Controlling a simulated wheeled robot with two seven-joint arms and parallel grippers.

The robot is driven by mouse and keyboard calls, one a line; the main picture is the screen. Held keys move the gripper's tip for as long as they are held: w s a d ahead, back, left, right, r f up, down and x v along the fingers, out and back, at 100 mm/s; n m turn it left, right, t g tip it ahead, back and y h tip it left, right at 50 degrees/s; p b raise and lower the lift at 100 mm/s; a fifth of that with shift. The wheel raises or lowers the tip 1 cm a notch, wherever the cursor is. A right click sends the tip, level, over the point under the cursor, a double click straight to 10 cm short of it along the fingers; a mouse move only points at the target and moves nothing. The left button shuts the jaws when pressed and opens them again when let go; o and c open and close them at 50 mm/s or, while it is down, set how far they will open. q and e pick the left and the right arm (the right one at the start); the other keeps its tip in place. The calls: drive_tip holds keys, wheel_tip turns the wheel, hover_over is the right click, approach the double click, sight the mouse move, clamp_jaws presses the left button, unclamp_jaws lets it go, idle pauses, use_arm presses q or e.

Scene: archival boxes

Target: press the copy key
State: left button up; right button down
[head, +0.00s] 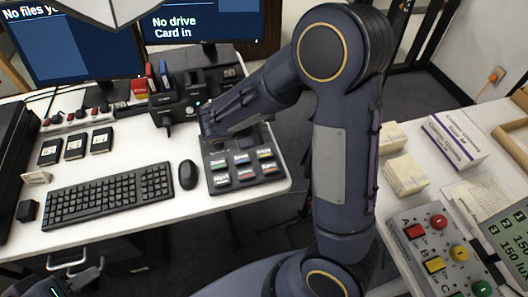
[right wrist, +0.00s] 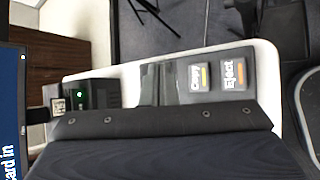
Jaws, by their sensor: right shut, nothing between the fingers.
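The copy key (head: 265,154) is the far right key on a dark sloped key pad (head: 281,186) on the white desk. In the right wrist view the copy key (right wrist: 200,77) is light with a yellow mark, beside the eject key (right wrist: 235,74). My right gripper (head: 207,132) is shut and empty, low over the far left part of the pad, left of the copy key. I cannot tell whether it touches anything. The dark wrist body hides the rest of the pad in the wrist view. My left gripper (head: 62,284) is at the bottom left, partly cut off, jaws unclear.
A black dock (head: 180,98) stands behind the pad. A mouse (head: 188,174) and keyboard (head: 110,197) lie left of it, with several black cartridges (head: 75,146) behind. A second table with boxes (head: 455,140) and a button panel (head: 437,245) is at right.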

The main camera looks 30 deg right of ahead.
sight(262, 155)
wheel_tip(262, 155, down, 8)
drive_tip(key=b, duration=0.6)
drive_tip(key=shift+f, duration=0.1)
drive_tip(key=shift+f+b, duration=0.3)
drive_tip(key=shift+b, duration=0.05)
idle(1.4)
drive_tip(key=shift+f+b, duration=0.4)
drive_tip(key=shift+b, duration=0.05)
drive_tip(key=shift+f+b, duration=0.5)
drive_tip(key=shift+b, duration=0.05)
idle(0.5)
drive_tip(key=shift+r, duration=0.15)
drive_tip(key=shift+r+p, duration=0.65)
drive_tip(key=shift+r, duration=0.15)
